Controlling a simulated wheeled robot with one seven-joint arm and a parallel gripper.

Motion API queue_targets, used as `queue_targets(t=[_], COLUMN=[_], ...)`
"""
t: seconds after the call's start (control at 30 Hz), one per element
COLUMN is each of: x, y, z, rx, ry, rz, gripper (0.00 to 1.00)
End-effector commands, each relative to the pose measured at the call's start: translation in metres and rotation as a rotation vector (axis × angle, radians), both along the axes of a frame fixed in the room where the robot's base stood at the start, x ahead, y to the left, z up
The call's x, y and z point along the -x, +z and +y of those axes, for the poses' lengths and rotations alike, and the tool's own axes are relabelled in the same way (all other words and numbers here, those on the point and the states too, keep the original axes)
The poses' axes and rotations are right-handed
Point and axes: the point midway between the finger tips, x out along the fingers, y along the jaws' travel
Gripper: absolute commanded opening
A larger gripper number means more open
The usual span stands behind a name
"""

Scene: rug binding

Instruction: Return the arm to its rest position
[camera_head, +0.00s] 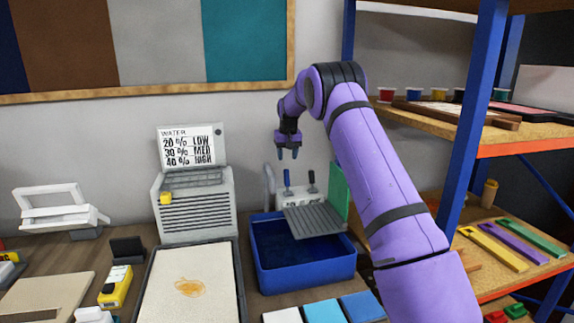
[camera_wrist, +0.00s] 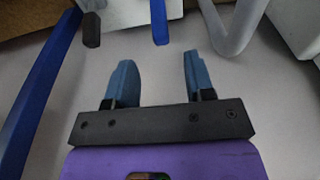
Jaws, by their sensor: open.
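My arm is purple with black bands and rises from the lower right in the head view. It bends at the top, and my gripper (camera_head: 287,152) hangs down from it with its fingers pointing down. The gripper is in the air above the blue basin (camera_head: 305,279), near the grey wall. In the wrist view, the two blue fingers of my gripper (camera_wrist: 155,80) are apart, with nothing between them. They touch nothing that I can see.
Levers with blue and black handles (camera_head: 287,178) stand behind the basin, below my gripper. A grey machine (camera_head: 196,212) with a water sign (camera_head: 190,148) stands to the left. A shelf with blue posts (camera_head: 476,110) is at the right. A tray with a stained mat (camera_head: 190,262) lies in front.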

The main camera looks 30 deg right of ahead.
Motion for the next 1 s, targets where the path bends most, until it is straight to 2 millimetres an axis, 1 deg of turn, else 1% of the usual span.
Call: queue_targets(t=[0.13, 0.63, 0.7, 0.77, 0.87, 0.97, 1.0], x=[0.001, 0.001, 0.003, 0.006, 0.019, 0.039, 0.049], y=[0.007, 0.008, 0.011, 0.018, 0.041, 0.072, 0.084], z=[0.0, 0.0, 0.002, 0.005, 0.015, 0.03, 0.037], rx=[0.0, 0.0, -0.001, 0.0, -0.001, -0.001, -0.001], ry=[0.0, 0.0, 0.0, 0.002, 0.009, 0.02, 0.024], rz=[0.001, 0.001, -0.001, -0.005, -0.018, -0.037, -0.044], gripper=[0.49, 0.49, 0.49, 0.49, 0.49, 0.49, 0.49])
